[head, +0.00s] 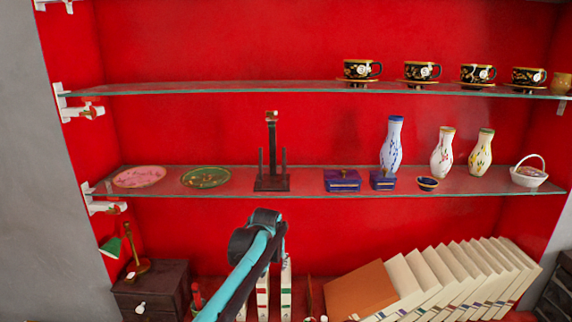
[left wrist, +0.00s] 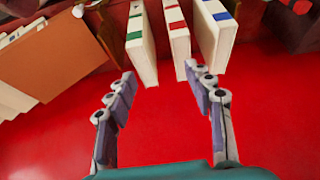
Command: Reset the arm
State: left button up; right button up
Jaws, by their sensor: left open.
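My left arm (head: 250,270), teal and black, rises from the bottom of the head view in front of the shelf's lower part. Its fingers cannot be made out there. In the left wrist view my left gripper (left wrist: 162,85) is open, with its two jointed fingers wide apart and nothing between them. Beyond the fingertips stand white books (left wrist: 178,35) with coloured labels, apart from the fingers. My right gripper is in neither view.
A glass shelf (head: 330,193) holds plates, a dark stand (head: 272,165), blue boxes, vases and a basket (head: 529,172). A higher glass shelf holds black cups (head: 422,70). Below, leaning books (head: 445,275) and an orange-brown folder (head: 358,290) stand right of my arm; a green lamp (head: 112,247) stands left.

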pick_arm(q)
jog(key=s+a+t+b, duration=0.1)
jog(key=s+a+b, duration=0.3)
jog(key=s, duration=0.6)
jog(key=s+a+b, duration=0.2)
jog(key=s+a, duration=0.3)
jog(key=s, duration=0.4)
jog(key=s+a+f+t+b, duration=0.1)
jog(key=s+a+f+b, duration=0.3)
jog(key=s+f, duration=0.9)
jog(key=s, duration=0.4)
jog(key=shift+s+a+f, duration=0.15)
jog(key=shift+s+f, duration=0.05)
jog(key=shift+f, duration=0.1)
